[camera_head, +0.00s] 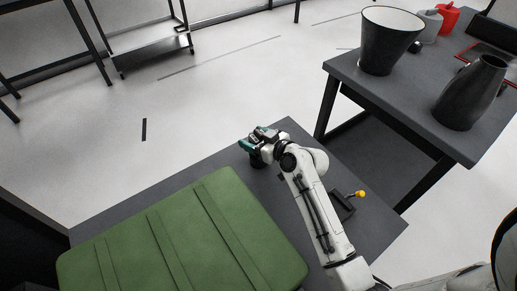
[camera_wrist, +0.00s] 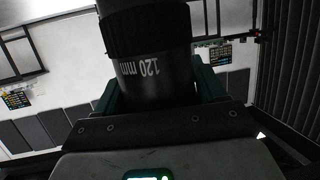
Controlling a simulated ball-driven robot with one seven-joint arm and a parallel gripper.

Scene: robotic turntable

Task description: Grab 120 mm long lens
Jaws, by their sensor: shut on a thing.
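The 120 mm long lens (camera_wrist: 148,50) is a black cylinder with a ribbed ring and white "120 mm" lettering. It fills the upper middle of the wrist view, and its top is cut off by the frame. My gripper (camera_wrist: 158,88) has its dark green fingers on either side of the lens and is shut on it. In the head view my gripper (camera_head: 260,145) is at the far edge of the dark grey table, beyond the green case. The lens is small and hard to make out there.
The green case (camera_head: 180,240) covers the left of the near dark table (camera_head: 285,190). A small black item with a yellow knob (camera_head: 360,194) lies right of my arm. Another table (camera_head: 400,110) holds a dark bucket (camera_head: 387,42) and a dark vase (camera_head: 470,95). A metal cart (camera_head: 150,45) stands at the back left.

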